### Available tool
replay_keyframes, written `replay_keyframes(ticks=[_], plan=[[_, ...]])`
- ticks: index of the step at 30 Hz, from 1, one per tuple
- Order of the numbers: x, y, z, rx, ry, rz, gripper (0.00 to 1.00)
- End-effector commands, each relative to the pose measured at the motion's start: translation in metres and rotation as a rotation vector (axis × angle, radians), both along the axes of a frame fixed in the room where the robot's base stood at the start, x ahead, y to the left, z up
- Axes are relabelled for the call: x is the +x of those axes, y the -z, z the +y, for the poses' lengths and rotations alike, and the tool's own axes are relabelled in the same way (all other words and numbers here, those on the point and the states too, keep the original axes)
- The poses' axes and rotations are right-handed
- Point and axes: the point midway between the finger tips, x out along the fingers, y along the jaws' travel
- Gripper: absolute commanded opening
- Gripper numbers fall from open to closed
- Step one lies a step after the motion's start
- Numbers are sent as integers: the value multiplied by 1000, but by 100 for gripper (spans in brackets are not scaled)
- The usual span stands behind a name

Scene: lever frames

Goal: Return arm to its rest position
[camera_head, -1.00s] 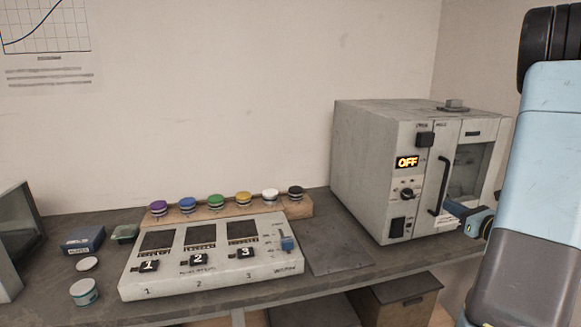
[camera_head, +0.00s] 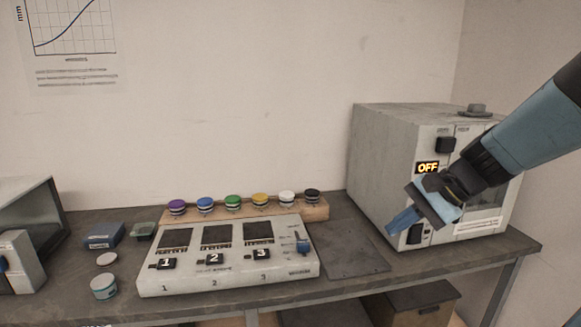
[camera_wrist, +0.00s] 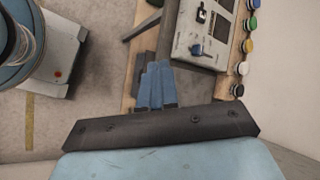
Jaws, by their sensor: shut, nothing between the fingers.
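My gripper (camera_head: 401,221) is in front of the lower part of the grey oven-like box (camera_head: 375,150) at the right in the head view. Its blue fingers point down and to the left and are together, with nothing between them. In the wrist view the fingers (camera_wrist: 158,72) also lie side by side, above the floor and the bench edge. My arm comes in from the right edge and hides much of the box's front, including its door handle. The box's display (camera_head: 427,167) reads OFF.
A sloped panel (camera_head: 225,279) with three numbered screens and a blue lever (camera_head: 302,243) stands mid-bench. Several coloured knobs line a wooden strip (camera_head: 318,212) behind it. A small jar (camera_head: 104,287) and blue box (camera_head: 104,236) sit left. A dark plate (camera_head: 345,250) lies bare.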

Motion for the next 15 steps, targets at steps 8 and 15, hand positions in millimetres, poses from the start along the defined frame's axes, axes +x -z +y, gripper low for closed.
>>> replay_keyframes(ticks=[8,15], plan=[[-48,-13,1,-398,-304,-199,0],[-72,-34,-12,-725,-520,-387,0]])
